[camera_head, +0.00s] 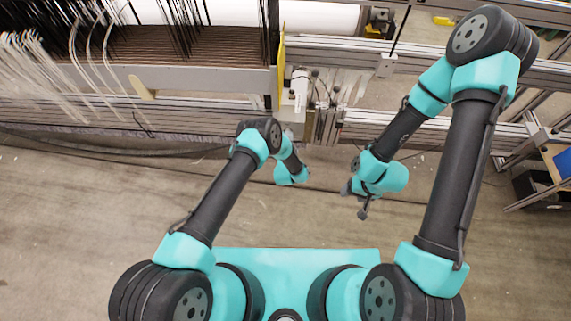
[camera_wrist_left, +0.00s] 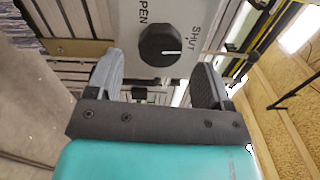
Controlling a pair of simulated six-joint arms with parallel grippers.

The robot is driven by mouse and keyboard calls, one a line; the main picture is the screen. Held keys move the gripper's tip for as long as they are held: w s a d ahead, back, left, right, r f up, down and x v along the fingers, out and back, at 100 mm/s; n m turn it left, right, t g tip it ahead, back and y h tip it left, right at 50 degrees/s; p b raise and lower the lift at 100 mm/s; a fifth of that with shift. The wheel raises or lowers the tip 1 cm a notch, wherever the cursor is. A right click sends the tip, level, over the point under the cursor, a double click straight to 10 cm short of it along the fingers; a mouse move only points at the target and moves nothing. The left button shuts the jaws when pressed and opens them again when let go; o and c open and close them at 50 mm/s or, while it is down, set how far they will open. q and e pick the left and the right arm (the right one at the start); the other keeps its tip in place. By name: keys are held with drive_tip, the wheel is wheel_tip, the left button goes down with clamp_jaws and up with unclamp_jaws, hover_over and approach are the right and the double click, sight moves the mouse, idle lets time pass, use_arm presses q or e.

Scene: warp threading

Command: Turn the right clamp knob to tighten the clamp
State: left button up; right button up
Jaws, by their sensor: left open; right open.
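In the left wrist view a round black knob (camera_wrist_left: 160,45) with a white pointer line sits on a light grey panel (camera_wrist_left: 190,68) printed OPEN on the left and SHUT on the right. The pointer points right, toward the SHUT side. My left gripper (camera_wrist_left: 157,78) is open, with one grey finger on each side of the knob; the fingers do not visibly touch it. In the head view the left gripper is mostly hidden by its own arm. My right gripper (camera_head: 348,188) is small there, held empty over the floor, apart from the machine.
A pale box (camera_head: 299,84) and metal fittings (camera_head: 326,118) stand at the end of the loom's warp threads (camera_head: 190,45). Metal rails (camera_head: 180,112) run across the machine. A cable (camera_head: 110,148) lies along its foot. The concrete floor (camera_head: 80,215) in front is clear.

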use_arm(q)
drive_tip(key=s+a, duration=0.1)
drive_tip(key=s, duration=1.3)
drive_tip(key=shift+w+a, duration=0.1)
drive_tip(key=shift+w, duration=0.05)
drive_tip(key=a+r+n+g+h, duration=0.1)
drive_tip(key=a+r+n+g, duration=0.5)
drive_tip(key=a+n+g, duration=0.35)
drive_tip(key=s+a+r+n+g, duration=0.4)
drive_tip(key=s+a+r+n, duration=0.2)
drive_tip(key=s, duration=0.3)
drive_tip(key=s+a+r+n+g+h, duration=0.1)
drive_tip(key=s+a+r+n+g, duration=0.2)
drive_tip(key=s+a+r+n, duration=0.3)
drive_tip(key=s, duration=0.4)
drive_tip(key=shift+s+g+h, duration=0.25)
drive_tip(key=shift+g+h, duration=0.05)
drive_tip(key=shift+g, duration=0.05)
drive_tip(key=shift+r, duration=0.1)
